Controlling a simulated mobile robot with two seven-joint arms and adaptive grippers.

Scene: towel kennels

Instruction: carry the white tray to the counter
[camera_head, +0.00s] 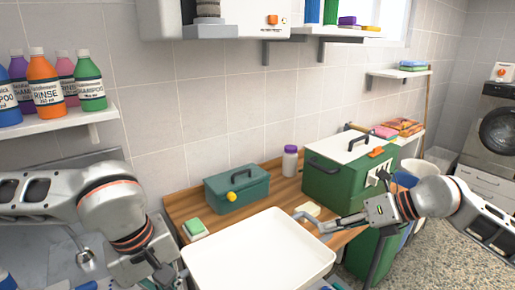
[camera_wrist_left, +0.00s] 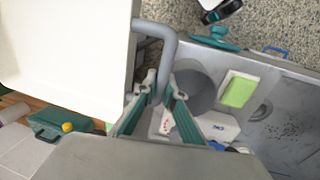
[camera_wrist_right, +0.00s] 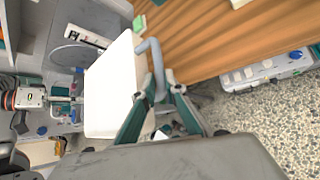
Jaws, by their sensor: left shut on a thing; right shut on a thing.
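The white tray (camera_head: 258,250) is empty and looks roughly level at the bottom middle of the head view, overlapping the front of the wooden counter (camera_head: 178,208). I cannot tell whether it touches the wood. My right gripper (camera_head: 328,224) is shut on the tray's grey handle at its right end; that handle (camera_wrist_right: 156,66) shows between the fingers in the right wrist view. My left gripper (camera_wrist_left: 161,92) is shut on the other grey handle (camera_wrist_left: 168,45) in the left wrist view. In the head view its fingers are hidden.
On the counter stand a teal toolbox (camera_head: 237,188), a green-and-white sponge (camera_head: 194,229), a purple-capped bottle (camera_head: 290,161), a pale soap bar (camera_head: 307,208) and a green crate with white lid (camera_head: 340,180). A shelf (camera_head: 60,122) with bottles is at left, above a grey sink.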

